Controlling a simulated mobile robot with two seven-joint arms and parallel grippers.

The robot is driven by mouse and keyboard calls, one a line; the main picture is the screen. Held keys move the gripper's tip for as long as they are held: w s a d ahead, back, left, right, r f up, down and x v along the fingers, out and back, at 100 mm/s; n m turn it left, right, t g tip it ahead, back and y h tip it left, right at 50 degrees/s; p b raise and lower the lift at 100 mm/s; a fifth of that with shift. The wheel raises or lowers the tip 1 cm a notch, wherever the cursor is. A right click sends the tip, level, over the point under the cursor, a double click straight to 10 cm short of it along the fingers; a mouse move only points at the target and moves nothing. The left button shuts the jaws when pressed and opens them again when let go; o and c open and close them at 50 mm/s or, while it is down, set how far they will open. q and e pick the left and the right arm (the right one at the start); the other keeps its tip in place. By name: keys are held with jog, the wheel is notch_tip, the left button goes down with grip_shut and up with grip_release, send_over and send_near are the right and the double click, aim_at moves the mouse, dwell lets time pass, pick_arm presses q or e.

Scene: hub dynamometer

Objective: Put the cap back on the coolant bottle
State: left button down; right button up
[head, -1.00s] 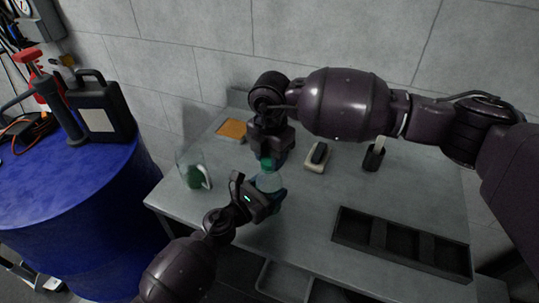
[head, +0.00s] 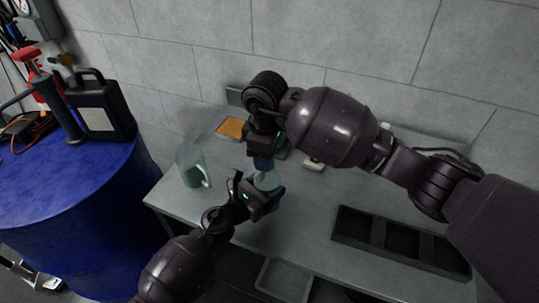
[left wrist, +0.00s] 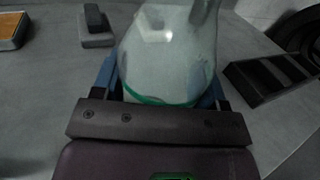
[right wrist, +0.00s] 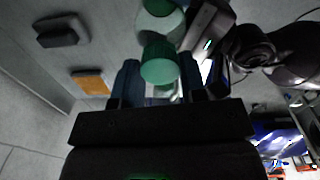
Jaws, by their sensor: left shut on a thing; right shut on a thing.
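The clear coolant bottle (head: 266,181) stands near the front left of the grey table. My left gripper (head: 266,197) is shut on its body from the front. The bottle (left wrist: 168,55) fills the left wrist view between the blue fingers, with a green line low in it. My right gripper (head: 263,163) points down right over the bottle's top. In the right wrist view, the green cap (right wrist: 160,63) sits between its fingers, which are shut on it, with the bottle (right wrist: 172,27) just beyond. I cannot tell whether cap and neck touch. The head view hides the cap.
A clear jug with green liquid (head: 192,170) stands left of the bottle. An orange pad (head: 231,128) lies behind it. A partly hidden small block (head: 313,164) is to the right. A black divided tray (head: 400,243) lies at front right. A blue drum (head: 70,205) stands left.

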jog(key=shift+s+r+m, duration=0.1)
jog(key=shift+s+m, duration=0.05)
jog(key=shift+m, duration=0.45)
jog(key=shift+d+f+m, duration=0.2)
jog(key=shift+d+m, duration=0.2)
jog(key=shift+d, duration=0.05)
jog(key=o, duration=0.9)
jog(key=shift+d, duration=0.15)
jog(key=shift+c, duration=0.2)
jog(key=shift+c, duration=0.3)
